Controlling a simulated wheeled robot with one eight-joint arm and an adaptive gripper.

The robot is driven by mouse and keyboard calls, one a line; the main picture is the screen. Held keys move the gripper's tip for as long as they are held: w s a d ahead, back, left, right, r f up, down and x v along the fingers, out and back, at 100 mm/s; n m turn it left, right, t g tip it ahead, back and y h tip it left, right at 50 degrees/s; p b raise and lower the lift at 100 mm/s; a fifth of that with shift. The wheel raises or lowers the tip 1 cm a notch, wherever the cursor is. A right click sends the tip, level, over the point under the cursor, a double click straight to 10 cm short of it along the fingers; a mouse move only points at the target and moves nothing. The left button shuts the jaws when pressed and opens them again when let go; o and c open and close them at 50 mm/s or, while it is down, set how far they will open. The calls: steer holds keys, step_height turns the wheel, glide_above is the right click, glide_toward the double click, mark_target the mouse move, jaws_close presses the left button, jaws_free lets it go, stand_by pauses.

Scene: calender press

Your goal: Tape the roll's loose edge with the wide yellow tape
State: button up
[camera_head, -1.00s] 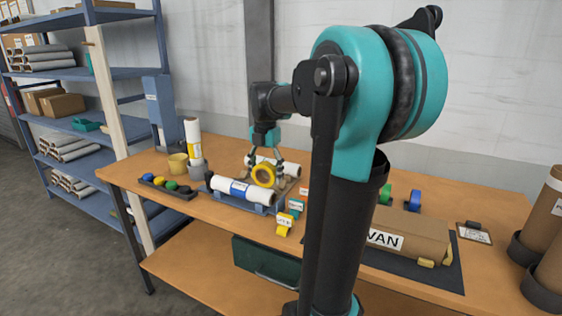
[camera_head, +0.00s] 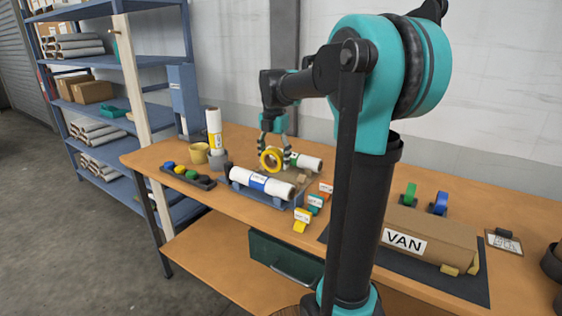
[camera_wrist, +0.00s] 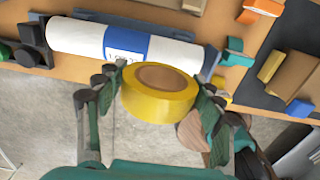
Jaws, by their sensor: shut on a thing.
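My gripper (camera_head: 273,150) is shut on the wide yellow tape (camera_head: 271,160), a ring held above the bench. In the wrist view the yellow tape (camera_wrist: 158,95) sits between the two fingers, with its brown core showing. The white roll (camera_head: 262,184) with a blue band lies in a blue cradle (camera_head: 240,190) at the bench front. In the wrist view the roll (camera_wrist: 75,37) lies just beyond the tape, which overlaps it in the picture; I cannot tell whether they touch. The roll's loose edge cannot be made out. Another white roll (camera_head: 309,162) with a green band lies behind.
A dark tray (camera_head: 190,178) with coloured pieces and an upright roll (camera_head: 214,130) stand left. Small yellow, teal and orange dispensers (camera_head: 303,218) lie right of the cradle. A brown VAN parcel (camera_head: 430,240) lies on a dark mat. Shelves (camera_head: 95,105) stand far left.

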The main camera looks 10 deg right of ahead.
mark_target(276, 170)
steer(key=shift+w+a, duration=0.6)
steer(key=shift+a, duration=0.05)
steer(key=shift+f, duration=1.7)
steer(key=shift+f, duration=0.3)
steer(key=shift+s+d, duration=0.3)
steer(key=shift+d, duration=0.2)
steer(key=shift+s+d, duration=0.4)
steer(key=shift+d, duration=0.05)
